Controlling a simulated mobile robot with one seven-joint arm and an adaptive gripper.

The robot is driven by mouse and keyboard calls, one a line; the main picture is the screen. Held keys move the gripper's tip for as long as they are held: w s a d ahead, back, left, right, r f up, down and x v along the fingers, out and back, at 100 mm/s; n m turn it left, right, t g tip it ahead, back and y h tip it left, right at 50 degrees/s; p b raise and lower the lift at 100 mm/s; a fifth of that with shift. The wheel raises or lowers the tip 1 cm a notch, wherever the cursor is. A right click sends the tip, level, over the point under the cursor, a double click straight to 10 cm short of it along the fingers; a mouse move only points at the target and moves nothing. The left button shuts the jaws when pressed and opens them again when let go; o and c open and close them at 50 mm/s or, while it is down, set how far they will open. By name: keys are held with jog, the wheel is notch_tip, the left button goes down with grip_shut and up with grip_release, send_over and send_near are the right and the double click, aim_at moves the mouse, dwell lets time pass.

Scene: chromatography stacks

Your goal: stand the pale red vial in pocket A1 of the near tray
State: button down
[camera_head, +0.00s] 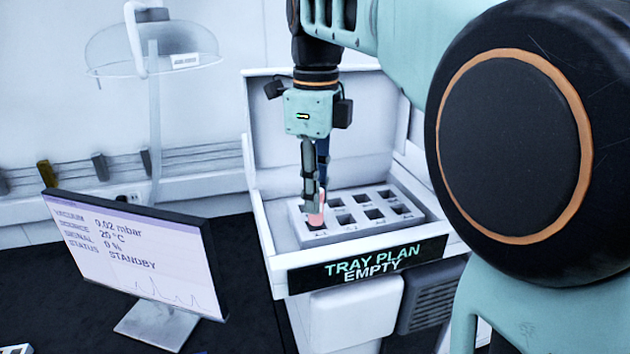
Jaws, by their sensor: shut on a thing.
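The pale red vial (316,217) is upright between the fingers of my gripper (316,197). The gripper points straight down and is shut on it. The vial is over the front left pocket of the white tray (365,236). I cannot tell whether its base is inside the pocket or just above it. The fingers hide the vial's upper part. The tray has several dark square pockets, and the others I can see look empty. The pocket labels are too small to read.
The tray sits in an open white housing (260,215) with raised walls and a raised lid behind. Its front panel (368,263) reads "TRAY PLAN EMPTY". A monitor (135,255) reading "STANDBY" stands at the left on a dark bench. My arm covers the right side.

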jog(key=shift+f+b, duration=0.7)
jog(key=shift+f, duration=0.45)
jog(key=shift+f, duration=0.1)
jog(key=shift+f+b, duration=0.35)
jog(key=shift+f, duration=0.15)
jog(key=c, duration=1.7)
grip_release()
jog(key=shift+o, duration=0.6)
jog(key=shift+o, duration=1.4)
jog(key=shift+r, duration=0.1)
